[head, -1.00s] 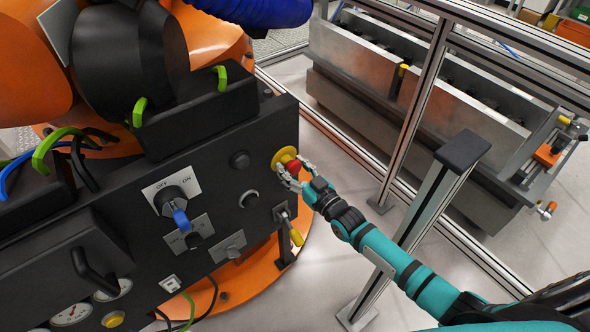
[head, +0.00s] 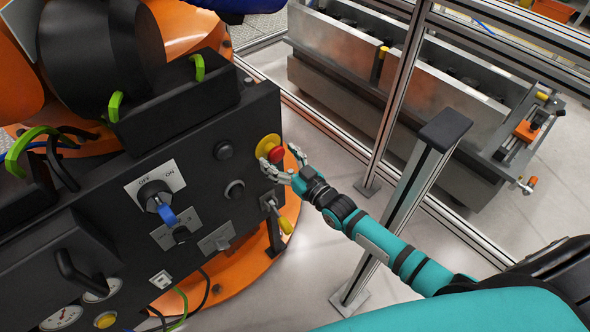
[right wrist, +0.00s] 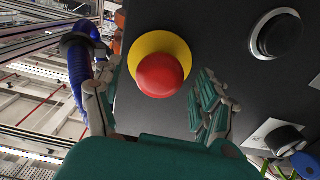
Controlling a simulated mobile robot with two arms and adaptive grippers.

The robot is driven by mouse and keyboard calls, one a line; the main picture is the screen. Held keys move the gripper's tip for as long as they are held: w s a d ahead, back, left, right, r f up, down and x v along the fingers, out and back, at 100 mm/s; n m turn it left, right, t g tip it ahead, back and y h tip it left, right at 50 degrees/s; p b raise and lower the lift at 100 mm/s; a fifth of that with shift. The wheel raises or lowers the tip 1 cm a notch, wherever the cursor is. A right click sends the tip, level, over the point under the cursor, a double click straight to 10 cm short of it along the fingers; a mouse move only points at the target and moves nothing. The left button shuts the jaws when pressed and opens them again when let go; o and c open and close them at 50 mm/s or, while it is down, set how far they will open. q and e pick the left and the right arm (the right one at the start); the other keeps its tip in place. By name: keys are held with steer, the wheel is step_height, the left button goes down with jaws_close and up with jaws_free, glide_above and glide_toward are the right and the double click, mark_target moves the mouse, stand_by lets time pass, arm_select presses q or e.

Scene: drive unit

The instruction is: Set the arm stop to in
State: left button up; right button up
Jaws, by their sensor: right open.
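The arm stop is a red mushroom button (head: 277,154) on a yellow ring (head: 266,145), at the right end of the black control panel (head: 225,120). In the right wrist view the red button (right wrist: 160,76) is in the upper middle, in front of its yellow ring (right wrist: 170,42). My right gripper (head: 283,158) is open, with its fingers on either side of the button. In the right wrist view its fingers (right wrist: 152,103) are spread wide, with nothing held between them. Whether any part touches the button cannot be told. My left gripper is not in view.
The panel also carries an off/on rotary switch with a blue handle (head: 158,202), black knobs (head: 234,189), a yellow-tipped lever (head: 284,226) and gauges (head: 62,317). An aluminium post with a black cap (head: 445,129) stands right of the panel, near my right arm.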

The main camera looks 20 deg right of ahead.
steer(key=v, duration=1)
steer(key=shift+w+a+r, duration=0.1)
steer(key=s+d+f+g+h, duration=0.2)
steer(key=s+f, duration=0.2)
steer(key=f, duration=0.5)
steer(key=s+d+f+m+g+h, duration=0.1)
steer(key=s+d+f+g, duration=0.15)
steer(key=f, duration=0.75)
steer(key=s+d+f+g+h, duration=0.1)
steer(key=s+f+g+h, duration=0.15)
steer(key=s+f, duration=0.45)
steer(key=s+f+g, duration=0.3)
steer(key=s+f, duration=0.3)
steer(key=s, duration=0.3)
steer(key=s+a+f+g, duration=0.1)
steer(key=s+f+g, duration=0.2)
steer(key=s+f, duration=0.4)
steer(key=s+a+f+g, duration=0.1)
steer(key=s+f+g, duration=0.2)
steer(key=s, duration=0.9)
step_height(320, 180, down, 3)
steer(key=shift+a+f+m+h, duration=0.15)
steer(key=shift+a+m+h, duration=0.05)
steer(key=shift+m+h, duration=0.15)
steer(key=shift+c, duration=0.2)
